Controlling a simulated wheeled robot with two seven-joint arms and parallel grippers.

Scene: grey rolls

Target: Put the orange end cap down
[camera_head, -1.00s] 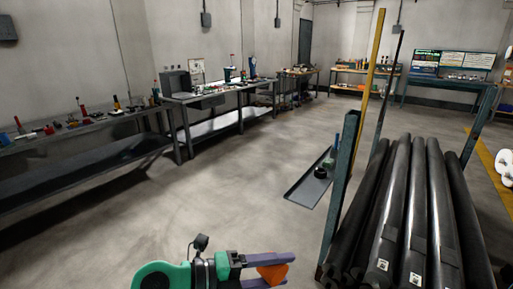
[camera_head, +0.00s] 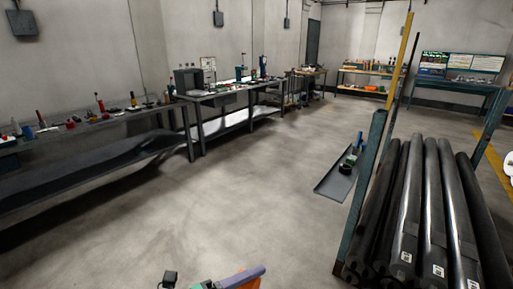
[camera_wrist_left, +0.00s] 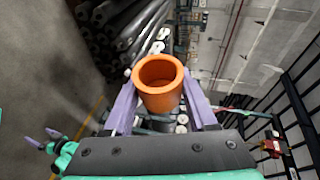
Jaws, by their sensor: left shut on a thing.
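The orange end cap (camera_wrist_left: 160,82) is a hollow orange cylinder with its open end facing up in the left wrist view. My left gripper (camera_wrist_left: 165,105) has its purple fingers on either side of it and is shut on it. In the head view only the top of my left gripper (camera_head: 240,279) shows at the bottom edge, with a sliver of the orange end cap (camera_head: 252,284) below a finger. My right gripper (camera_wrist_left: 42,138), green with purple fingers spread apart, shows small at the left of the wrist view and looks empty.
A rack of dark rolls (camera_head: 432,215) with a teal post (camera_head: 361,195) stands at the right. A shallow dark tray (camera_head: 337,180) lies on the floor beside it. Workbenches with tools (camera_head: 85,125) line the left wall. The floor (camera_head: 235,195) between is clear.

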